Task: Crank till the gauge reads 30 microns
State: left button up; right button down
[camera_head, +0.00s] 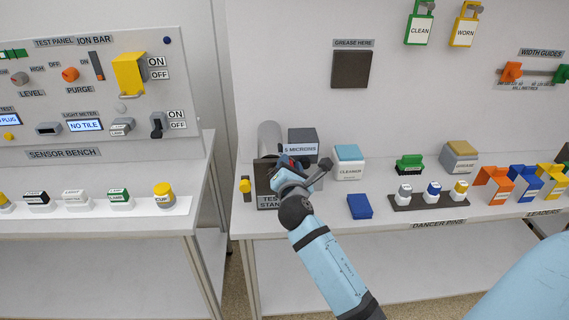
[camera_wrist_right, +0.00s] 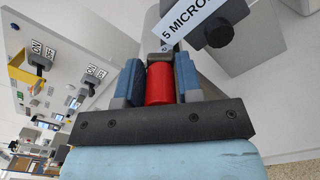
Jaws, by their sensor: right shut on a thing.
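The test stand (camera_head: 268,180) is at the left end of the right-hand bench, with a grey cylinder (camera_head: 269,137) behind it. A dark grey gauge box (camera_head: 302,137) on it bears a label that reads 5 MICRONS; part of that label (camera_wrist_right: 187,18) also shows in the right wrist view. My right gripper (camera_head: 290,167) is at the front of the stand and covers part of it. In the right wrist view its two blue-grey fingers are shut on a red crank handle (camera_wrist_right: 159,84). The crank's arm is mostly hidden. My left gripper is not in view.
A gap separates this bench from the sensor bench (camera_head: 62,153).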

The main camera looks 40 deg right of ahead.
jog(key=shift+s+d+f+m, duration=0.15)
jog(key=shift+d+f+m, duration=0.05)
jog(key=shift+f+m, duration=0.35)
jog(key=shift+s+d+f+m, duration=0.2)
jog(key=shift+f+m, duration=0.2)
jog(key=shift+m, duration=0.25)
jog(key=c, duration=0.9)
grip_release()
jog(key=shift+w+r, duration=0.1)
jog(key=shift+r, duration=0.05)
